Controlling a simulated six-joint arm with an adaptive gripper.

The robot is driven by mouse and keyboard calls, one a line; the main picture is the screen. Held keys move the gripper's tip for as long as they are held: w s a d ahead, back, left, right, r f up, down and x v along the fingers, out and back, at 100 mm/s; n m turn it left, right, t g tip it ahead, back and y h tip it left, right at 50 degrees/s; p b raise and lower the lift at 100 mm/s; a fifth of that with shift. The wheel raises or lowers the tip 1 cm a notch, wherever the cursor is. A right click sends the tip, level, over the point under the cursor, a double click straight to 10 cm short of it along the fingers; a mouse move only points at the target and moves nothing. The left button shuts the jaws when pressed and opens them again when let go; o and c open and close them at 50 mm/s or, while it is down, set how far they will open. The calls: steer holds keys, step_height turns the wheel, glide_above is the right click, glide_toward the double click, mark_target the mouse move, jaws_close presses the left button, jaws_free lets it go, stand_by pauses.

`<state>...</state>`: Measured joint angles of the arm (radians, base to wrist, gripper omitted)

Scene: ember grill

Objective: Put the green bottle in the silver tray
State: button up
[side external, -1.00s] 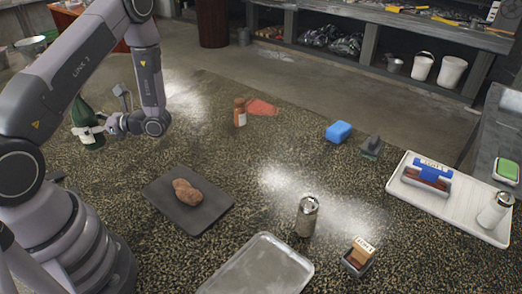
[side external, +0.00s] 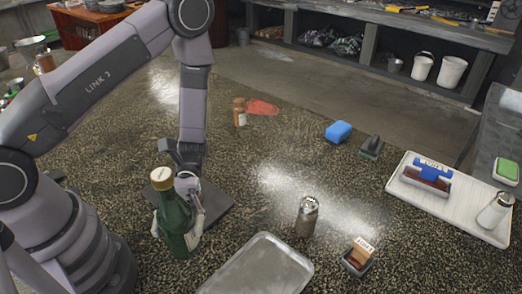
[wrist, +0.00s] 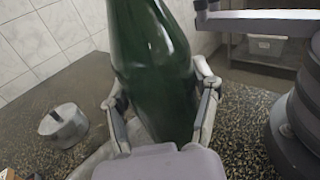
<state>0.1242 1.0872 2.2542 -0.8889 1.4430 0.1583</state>
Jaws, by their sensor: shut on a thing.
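The green bottle (side external: 173,222) stands upright in my gripper (side external: 178,222), just left of the silver tray in the side view. My gripper is shut around the bottle's body; in the wrist view the bottle (wrist: 155,70) fills the middle between both fingers (wrist: 160,110). Its gold cap shows on top in the side view. Whether its base touches the counter or hangs above it is hard to tell. The silver tray (side external: 262,270) lies on the counter at the lower middle, empty where visible and cut off by the bottom edge.
A metal shaker (side external: 307,216) stands just behind the tray, and a small dark box with a label (side external: 358,257) sits to its right. A dark board (side external: 218,200) lies behind the bottle, partly hidden by my arm. A white tray (side external: 440,210) with items is far right.

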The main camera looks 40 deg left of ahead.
steer(key=w+d+f+n+t+h, duration=0.4)
steer(key=w+d+n+t+h, duration=0.15)
steer(key=d+t, duration=0.35)
steer(key=n, duration=0.1)
glide_above(257, 285)
step_height(257, 285, down, 4)
steer(key=shift+f, duration=2.15)
steer(key=shift+f, duration=0.15)
steer(key=o, duration=1.2)
steer(key=shift+o, duration=0.2)
